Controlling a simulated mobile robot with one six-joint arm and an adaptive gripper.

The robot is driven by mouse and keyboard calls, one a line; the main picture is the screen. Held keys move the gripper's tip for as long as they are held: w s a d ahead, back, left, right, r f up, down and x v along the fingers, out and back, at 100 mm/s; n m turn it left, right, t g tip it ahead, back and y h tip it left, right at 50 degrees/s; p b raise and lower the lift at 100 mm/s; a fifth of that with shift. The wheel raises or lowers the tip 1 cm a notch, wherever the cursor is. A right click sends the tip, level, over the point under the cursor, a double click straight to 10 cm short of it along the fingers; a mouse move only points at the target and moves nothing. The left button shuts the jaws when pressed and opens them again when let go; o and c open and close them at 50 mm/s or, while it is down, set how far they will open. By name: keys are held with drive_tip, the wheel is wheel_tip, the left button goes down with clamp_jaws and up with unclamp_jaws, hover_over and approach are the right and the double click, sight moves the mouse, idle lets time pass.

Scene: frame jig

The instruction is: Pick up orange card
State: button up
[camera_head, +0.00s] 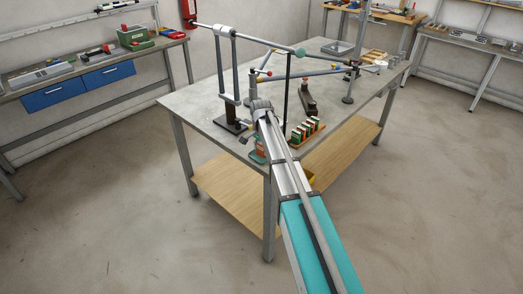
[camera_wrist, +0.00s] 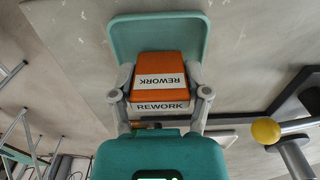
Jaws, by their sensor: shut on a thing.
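The orange card (camera_wrist: 160,63) is a thick block with white labels reading REWORK. In the wrist view it sits between the two grey fingers of my gripper (camera_wrist: 160,80), one finger against each side. My gripper is shut on it. A teal tray (camera_wrist: 158,27) with a raised rim shows behind and around the card; I cannot tell whether the card touches it. In the head view my arm reaches over the near edge of the grey worktable, and the gripper is mostly hidden there.
On the worktable (camera_head: 190,101), a rack of green, white and orange cards (camera_head: 307,130) stands right of my arm. A dark-based post stand (camera_head: 231,126) is on the left, with rods overhead. A yellow ball (camera_wrist: 265,130) on a rod is right of my gripper.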

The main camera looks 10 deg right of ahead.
drive_tip(key=shift+r, duration=0.15)
wheel_tip(320, 180, up, 2)
drive_tip(key=shift+r+p, duration=0.1)
drive_tip(key=shift+p, duration=1.15)
drive_tip(key=s+r+p, duration=1)
drive_tip(key=s, duration=0.4)
drive_tip(key=shift+a+r, duration=0.25)
drive_tip(key=shift+a, duration=0.15)
